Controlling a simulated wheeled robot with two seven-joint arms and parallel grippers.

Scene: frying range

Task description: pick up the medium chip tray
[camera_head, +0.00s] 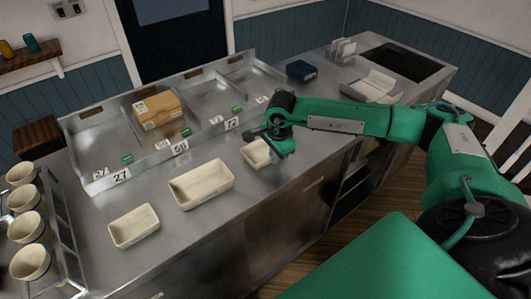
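Three cream chip trays stand in a row on the steel counter. The middle tray (201,184) looks largest. The left tray (134,226) looks smaller than it. The right tray (257,153) looks smallest and is partly hidden by my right gripper. Which one is the medium tray is not certain; the left one looks mid-sized. My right gripper (282,151) points down at the right end of the right tray, close to it; whether they touch is unclear. Its fingers are too small and dark to read. My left gripper is out of view.
Behind the trays runs a raised steel rack (205,108) with numbered bays and a cardboard box (158,109). Several cups (30,260) stand in a holder at left. A blue box (301,70) and an open carton (371,86) lie at back right.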

